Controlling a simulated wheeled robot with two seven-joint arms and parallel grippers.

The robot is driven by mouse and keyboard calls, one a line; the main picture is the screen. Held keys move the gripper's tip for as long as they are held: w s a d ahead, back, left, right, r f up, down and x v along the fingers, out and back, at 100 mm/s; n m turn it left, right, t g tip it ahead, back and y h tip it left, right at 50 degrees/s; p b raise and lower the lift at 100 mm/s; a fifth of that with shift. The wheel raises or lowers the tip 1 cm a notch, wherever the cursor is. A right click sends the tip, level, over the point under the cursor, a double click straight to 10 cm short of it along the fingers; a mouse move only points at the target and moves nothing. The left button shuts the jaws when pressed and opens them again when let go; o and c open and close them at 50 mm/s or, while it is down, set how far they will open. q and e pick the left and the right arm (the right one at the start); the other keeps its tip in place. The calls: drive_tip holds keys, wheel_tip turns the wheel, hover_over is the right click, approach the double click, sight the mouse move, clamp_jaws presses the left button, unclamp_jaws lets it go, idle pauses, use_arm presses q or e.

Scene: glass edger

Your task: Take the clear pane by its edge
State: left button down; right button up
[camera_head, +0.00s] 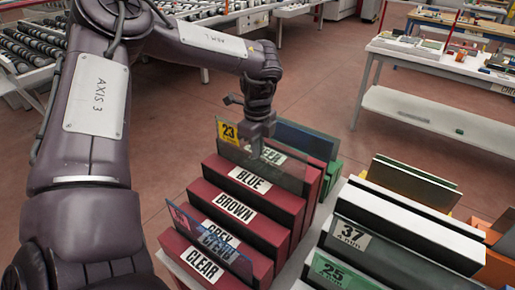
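My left gripper (257,146) is at the top edge of a see-through greyish pane (285,172) with a yellow tag marked 23 (228,132). The pane stands in the stepped dark red rack, behind the step labelled BLUE (250,180). The fingertips overlap the pane, and I cannot tell whether they are shut on it. A second, bluish see-through pane (222,244) with a pink tag (180,219) stands lower, between the steps labelled GREY and CLEAR (201,264). I cannot tell by look which pane is the clear one. My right gripper is not in view.
The rack also has a BROWN step (235,208) and a partly hidden green-labelled step at the back. Blue and green panels (305,138) stand behind it. Black-and-white slotted racks marked 37 (349,235) and 25 stand at right. Floor (320,85) is open behind.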

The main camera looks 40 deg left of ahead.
use_arm(q)
drive_tip(key=shift+f+b, duration=0.15)
drive_tip(key=shift+b, duration=0.5)
idle(1.2)
drive_tip(key=c, duration=1.6)
unclamp_jaws()
drive_tip(key=shift+o, duration=0.2)
wheel_tip(320, 180, up, 8)
drive_tip(key=shift+f+b, duration=0.1)
drive_tip(key=shift+b, duration=0.55)
